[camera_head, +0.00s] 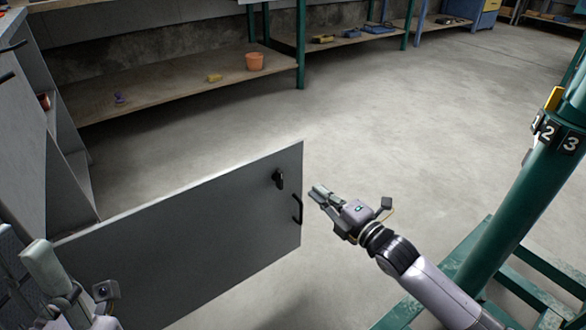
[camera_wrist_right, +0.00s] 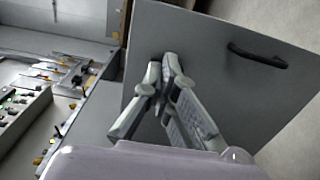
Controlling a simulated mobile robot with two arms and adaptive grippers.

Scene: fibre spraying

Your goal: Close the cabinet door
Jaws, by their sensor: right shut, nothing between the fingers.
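The cabinet door (camera_head: 185,245) is a flat grey panel standing wide open, reaching across the lower left of the head view. Near its free edge are a black handle (camera_head: 297,208) and a dark latch knob (camera_head: 278,179). The handle (camera_wrist_right: 257,57) also shows in the right wrist view, right of the fingers. My right gripper (camera_head: 316,192) is shut and empty, just right of the door's free edge. In the right wrist view its fingertips (camera_wrist_right: 168,58) overlap the door panel (camera_wrist_right: 225,85); contact is unclear. My left gripper (camera_head: 42,268) is partly cut off at the lower left.
The grey cabinet body (camera_head: 32,95) stands at the left. A panel with switches (camera_wrist_right: 20,120) shows in the right wrist view. A green post (camera_head: 520,205) with a base frame is at the right. A low wooden shelf (camera_head: 170,85) lines the back; the floor between is clear.

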